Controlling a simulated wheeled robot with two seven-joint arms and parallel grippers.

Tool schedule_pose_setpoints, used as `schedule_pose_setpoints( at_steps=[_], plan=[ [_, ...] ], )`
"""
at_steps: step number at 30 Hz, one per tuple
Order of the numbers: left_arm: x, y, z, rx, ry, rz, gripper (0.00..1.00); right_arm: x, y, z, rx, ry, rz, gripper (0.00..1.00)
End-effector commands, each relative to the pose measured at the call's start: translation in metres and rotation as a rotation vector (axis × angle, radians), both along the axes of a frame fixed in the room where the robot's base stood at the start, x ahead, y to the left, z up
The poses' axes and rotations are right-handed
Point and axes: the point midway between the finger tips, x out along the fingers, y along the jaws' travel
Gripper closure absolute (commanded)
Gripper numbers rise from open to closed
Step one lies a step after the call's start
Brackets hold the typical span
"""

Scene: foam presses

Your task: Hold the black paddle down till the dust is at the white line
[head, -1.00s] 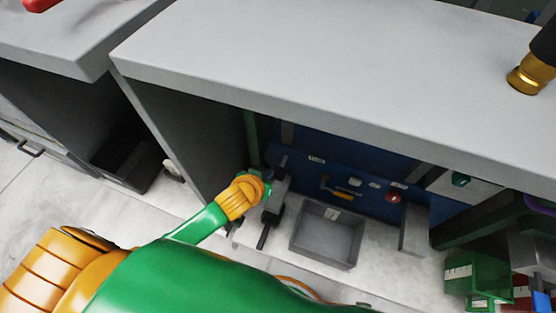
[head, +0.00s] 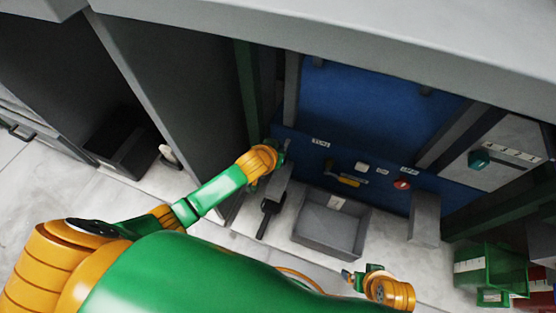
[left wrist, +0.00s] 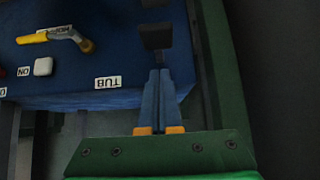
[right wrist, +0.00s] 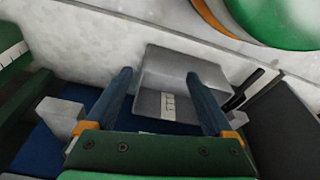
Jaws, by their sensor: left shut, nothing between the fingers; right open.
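A black paddle (left wrist: 155,37) shows in the left wrist view just past the fingertips of my left gripper (left wrist: 160,70). The gripper is shut and empty; I cannot tell whether it touches the paddle. In the head view my left gripper (head: 281,156) is at the left end of the blue press front (head: 375,110), near the TUB label (head: 320,142). My right gripper (head: 352,277) is open and empty, low in the head view. In the right wrist view its fingers (right wrist: 158,76) stand apart before a grey tub (right wrist: 180,75). I cannot make out the dust or the white line.
A yellow-handled lever (head: 346,181), a white button (head: 362,167) and a red button (head: 402,184) sit on the front.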

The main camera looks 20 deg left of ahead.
Motion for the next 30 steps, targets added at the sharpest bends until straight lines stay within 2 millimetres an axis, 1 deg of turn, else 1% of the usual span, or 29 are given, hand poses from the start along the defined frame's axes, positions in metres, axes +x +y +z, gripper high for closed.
schedule_pose_setpoints(
  at_steps=[1,3,6,9,14,22,23,27,30],
  plan=[
    [-0.002,0.0,-0.014,0.002,0.004,-0.001,1.0,0.003,0.001,0.004,0.002,-0.013,-0.001,0.13],
    [-0.002,0.0,-0.022,0.001,0.005,-0.001,1.0,0.005,0.001,0.018,0.005,-0.02,-0.001,0.13],
    [-0.002,0.0,-0.031,0.001,0.004,-0.001,1.0,0.005,0.002,0.035,0.008,-0.03,-0.001,0.13],
    [-0.002,0.0,-0.036,0.001,0.004,-0.001,1.0,0.004,0.002,0.047,0.009,-0.035,0.0,0.13],
    [-0.002,0.0,-0.038,0.0,0.003,-0.001,1.0,0.003,0.002,0.055,0.01,-0.039,0.0,0.13],
    [-0.002,0.0,-0.038,0.0,0.004,-0.001,1.0,0.003,0.002,0.056,0.01,-0.042,0.0,0.13],
    [-0.002,0.0,-0.041,-0.001,0.004,-0.001,1.0,0.005,0.002,0.056,0.012,-0.051,0.0,0.13],
    [-0.002,0.0,-0.058,-0.001,0.004,0.0,1.0,0.02,0.006,0.072,0.027,-0.146,0.007,0.13],
    [-0.002,0.0,-0.065,-0.001,0.005,0.0,1.0,0.026,0.008,0.082,0.035,-0.193,0.01,0.13]
  ],
)
